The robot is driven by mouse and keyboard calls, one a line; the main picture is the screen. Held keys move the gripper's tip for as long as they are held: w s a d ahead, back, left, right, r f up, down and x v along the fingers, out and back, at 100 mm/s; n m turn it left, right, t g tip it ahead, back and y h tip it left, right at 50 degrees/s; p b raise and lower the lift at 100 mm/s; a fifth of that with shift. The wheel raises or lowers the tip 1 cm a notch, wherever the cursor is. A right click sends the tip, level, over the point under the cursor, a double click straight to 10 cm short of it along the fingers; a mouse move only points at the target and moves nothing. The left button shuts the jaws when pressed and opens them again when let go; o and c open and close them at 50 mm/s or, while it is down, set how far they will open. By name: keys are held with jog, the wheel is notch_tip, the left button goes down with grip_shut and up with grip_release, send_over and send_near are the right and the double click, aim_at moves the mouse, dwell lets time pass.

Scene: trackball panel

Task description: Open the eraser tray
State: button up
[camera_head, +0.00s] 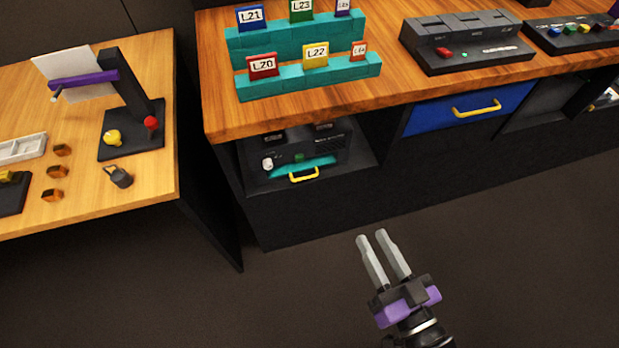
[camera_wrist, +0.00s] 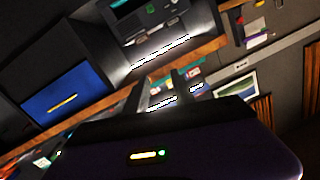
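No label marks the eraser tray, so I cannot tell for sure which part it is. A teal tray (camera_head: 303,165) with a yellow handle (camera_head: 304,174) sits low in the dark cubby unit under the left end of the wooden counter. A blue drawer front (camera_head: 468,108) with a yellow handle (camera_head: 477,108) is further right and looks shut; a blue front also shows in the wrist view (camera_wrist: 68,95). My gripper (camera_head: 371,236) is open and empty, over the floor in front of the cabinet, touching neither handle.
The wooden counter (camera_head: 390,92) holds teal racks (camera_head: 300,78) of labelled blocks and a grey button panel (camera_head: 466,42). A separate wooden table (camera_head: 150,85) stands at left with a dark stand and small items. Dark floor before the cabinet is clear.

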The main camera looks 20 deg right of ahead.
jog(key=w+a+f+m+b, duration=0.1)
jog(key=w+a+f+m, duration=0.1)
jog(key=w+f+m, duration=0.45)
jog(key=w+a+f+m, duration=0.1)
jog(key=w+f, duration=0.2)
jog(key=w, duration=0.6)
jog(key=w+a+f+m+b, duration=0.1)
jog(key=w+a+f+m, duration=0.1)
jog(key=w+f+m, duration=0.35)
jog(key=m+g+h, duration=0.2)
jog(key=m, duration=0.1)
send_near(310, 176)
jog(key=w+f, duration=0.1)
jog(key=w, duration=0.1)
jog(key=b+x, duration=0.3)
jog(key=x, duration=0.4)
jog(key=shift+s+f, duration=0.1)
jog(key=shift+w, duration=0.65)
grip_shut()
